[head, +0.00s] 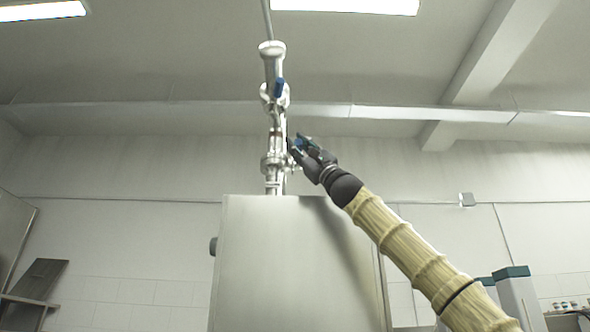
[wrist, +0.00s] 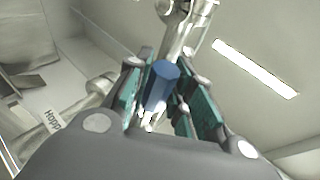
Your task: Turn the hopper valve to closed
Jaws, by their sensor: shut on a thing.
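My gripper (head: 299,148) is at the right side of the vertical metal pipe, at the height of its lower valve (head: 271,162). It is shut on a blue valve handle, which shows between the teal finger pads in the wrist view (wrist: 162,84) and as a small blue patch in the head view. A label reading "Hopp" (wrist: 53,121) shows on the metal at the left of the wrist view, its end cut off from sight. Whether the valve stands open or closed cannot be told.
A large steel cabinet (head: 285,265) stands below the pipe. Grey and teal equipment (head: 512,290) stands at the lower right. The space right of the pipe above my arm is clear.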

